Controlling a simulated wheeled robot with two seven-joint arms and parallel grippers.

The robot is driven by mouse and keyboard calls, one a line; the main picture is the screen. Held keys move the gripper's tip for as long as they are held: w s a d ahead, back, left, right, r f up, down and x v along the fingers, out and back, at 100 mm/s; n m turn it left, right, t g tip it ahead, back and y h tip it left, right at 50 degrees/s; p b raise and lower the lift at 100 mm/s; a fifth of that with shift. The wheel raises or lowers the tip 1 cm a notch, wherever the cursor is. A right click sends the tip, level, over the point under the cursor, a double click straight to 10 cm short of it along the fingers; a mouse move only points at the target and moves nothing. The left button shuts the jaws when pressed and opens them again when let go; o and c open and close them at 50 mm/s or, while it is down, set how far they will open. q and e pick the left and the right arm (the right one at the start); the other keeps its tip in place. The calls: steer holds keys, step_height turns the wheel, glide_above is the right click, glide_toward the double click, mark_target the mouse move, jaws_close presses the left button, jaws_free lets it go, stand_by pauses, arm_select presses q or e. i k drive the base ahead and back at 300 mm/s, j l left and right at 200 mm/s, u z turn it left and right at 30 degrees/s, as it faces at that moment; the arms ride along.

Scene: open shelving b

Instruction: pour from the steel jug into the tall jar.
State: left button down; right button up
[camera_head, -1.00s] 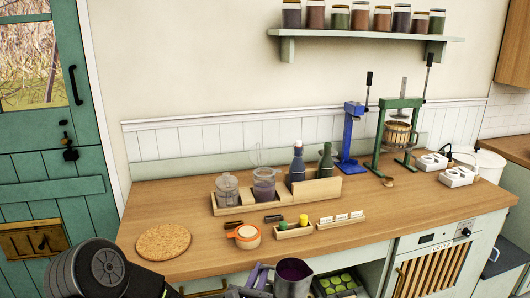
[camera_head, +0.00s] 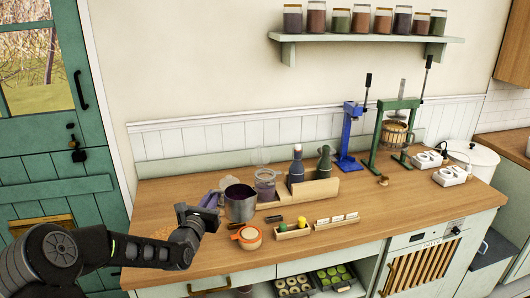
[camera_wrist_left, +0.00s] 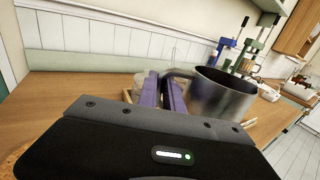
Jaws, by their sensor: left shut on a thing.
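The steel jug (camera_head: 240,207) is upright, with dark purple contents showing at its mouth. My left gripper (camera_head: 212,201) is shut on its handle side and holds it over the counter, in front of the wooden tray. The jug also shows in the left wrist view (camera_wrist_left: 222,98), right of the purple fingers (camera_wrist_left: 161,94). The tall jar (camera_head: 265,187), glass with purple contents and its clear lid tipped up, stands just behind and right of the jug in the head view. The jug hides the tray's left end and the shorter glass jar there. My right gripper is out of view.
Two dark bottles (camera_head: 297,165) (camera_head: 325,164) stand in the tray (camera_head: 318,190) right of the jar. An orange-rimmed cup (camera_head: 248,237) and a small box with a green and a yellow item (camera_head: 292,232) sit in front. The right counter front is clear.

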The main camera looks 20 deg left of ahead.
mark_target(266, 194)
steer(key=i+j, duration=0.75)
steer(key=i, duration=0.1)
